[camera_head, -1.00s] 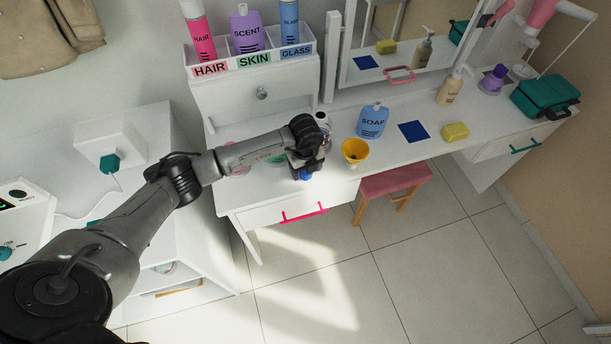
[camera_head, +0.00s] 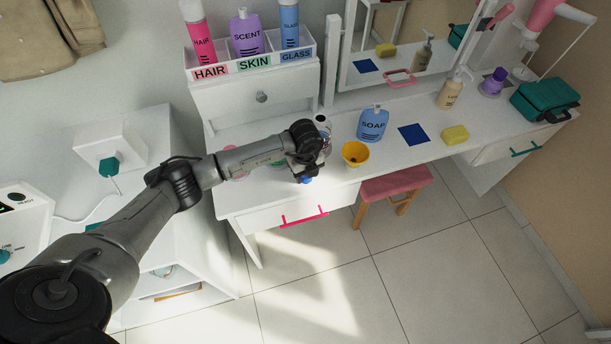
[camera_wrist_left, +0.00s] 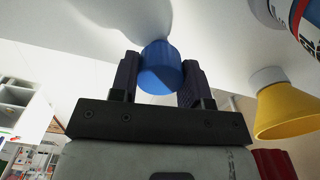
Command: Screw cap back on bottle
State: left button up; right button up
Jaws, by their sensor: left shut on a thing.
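My left gripper (camera_head: 305,172) is shut on a small blue cap (camera_wrist_left: 160,68) near the dressing table's front edge. In the left wrist view the cap sits between the two dark fingers (camera_wrist_left: 160,82). In the head view only a bit of the cap (camera_head: 306,180) shows below the gripper. A bottle with a dark open-looking top (camera_head: 321,120) stands just behind the gripper, mostly hidden by it. Part of a white bottle with a blue and red label (camera_wrist_left: 306,28) shows at the wrist view's top right, apart from the cap. My right gripper is not in view.
A yellow funnel-like cup (camera_head: 355,154) stands just right of the gripper. A pink stool (camera_head: 395,183) stands below the front edge.

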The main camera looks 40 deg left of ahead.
pick_arm(q)
jog(key=shift+r, duration=0.2)
jog(key=shift+r+p, duration=1.25)
jog(key=shift+p, duration=0.1)
jog(key=shift+r+p, duration=0.95)
jog(key=shift+r, duration=0.1)
